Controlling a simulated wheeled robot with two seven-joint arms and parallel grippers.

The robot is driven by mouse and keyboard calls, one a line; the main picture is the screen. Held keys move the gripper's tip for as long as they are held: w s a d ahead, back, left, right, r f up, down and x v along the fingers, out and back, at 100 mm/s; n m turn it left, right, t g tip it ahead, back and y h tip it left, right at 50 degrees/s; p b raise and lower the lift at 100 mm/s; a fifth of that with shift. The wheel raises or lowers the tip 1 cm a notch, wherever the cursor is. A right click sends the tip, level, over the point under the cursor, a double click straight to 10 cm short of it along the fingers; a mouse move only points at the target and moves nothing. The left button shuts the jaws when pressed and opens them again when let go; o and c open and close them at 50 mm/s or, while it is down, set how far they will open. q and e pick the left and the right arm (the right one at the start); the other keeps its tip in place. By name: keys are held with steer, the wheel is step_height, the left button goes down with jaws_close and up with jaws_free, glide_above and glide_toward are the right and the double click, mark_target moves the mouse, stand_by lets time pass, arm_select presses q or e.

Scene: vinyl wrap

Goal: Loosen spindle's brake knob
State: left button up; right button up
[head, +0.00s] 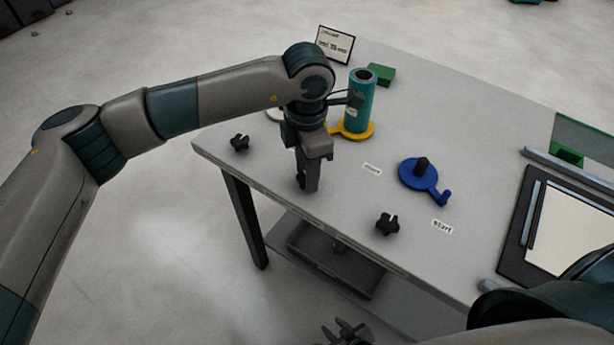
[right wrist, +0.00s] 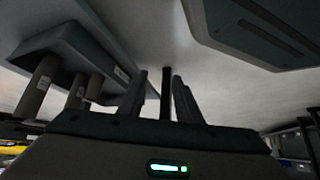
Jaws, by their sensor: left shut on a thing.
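My left gripper (head: 308,187) points down at the table's front edge, in the head view. It is shut on a dark thing, mostly hidden by the fingers; it may be a brake knob. Two black star-shaped knobs show at the near side of the table: one left of the gripper (head: 239,142) and one to its right (head: 388,222). A teal roll (head: 359,102) stands upright on a yellow spindle base (head: 368,133). A blue spindle base (head: 415,177) with a short black post is empty. My right gripper (head: 345,332) is low before the table, open and empty; its fingers show in the right wrist view (right wrist: 160,95).
The grey table (head: 325,235) carries a sign (head: 335,44), a green block (head: 381,75) and small labels. A dark-framed white panel (head: 570,232) lies on the right. A shelf (head: 335,262) is below.

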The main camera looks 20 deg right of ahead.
arm_select(q)
steer(key=shift+f+b, duration=0.15)
steer(key=shift+b, duration=0.15)
steer(key=n+b, duration=0.2)
steer(key=b, duration=0.1)
steer(key=shift+f+n, duration=0.1)
steer(key=shift+n, duration=0.2)
steer(key=n+b, duration=0.3)
steer(key=shift+b, duration=0.35)
arm_select(e)
steer(key=s+d+f+g+h, duration=0.2)
steer(key=s+d+f+g, duration=0.3)
steer(key=d, duration=0.1)
arm_select(q)
steer(key=n+b, duration=0.3)
steer(key=shift+b, duration=0.35)
steer(key=n+b, duration=0.3)
steer(key=shift+r, duration=0.2)
steer(key=shift+r+n+b, duration=0.1)
steer(key=shift+n+b, duration=0.4)
steer(key=shift+n, duration=0.2)
arm_select(e)
steer(key=w+a+r, duration=0.1)
steer(key=r, duration=0.8)
steer(key=w+a+r+t, duration=0.1)
steer(key=w+r, duration=0.1)
steer(key=r, duration=0.8)
steer(key=shift+a+y, duration=0.25)
steer(key=shift+y, duration=0.15)
steer(key=shift+r, duration=0.1)
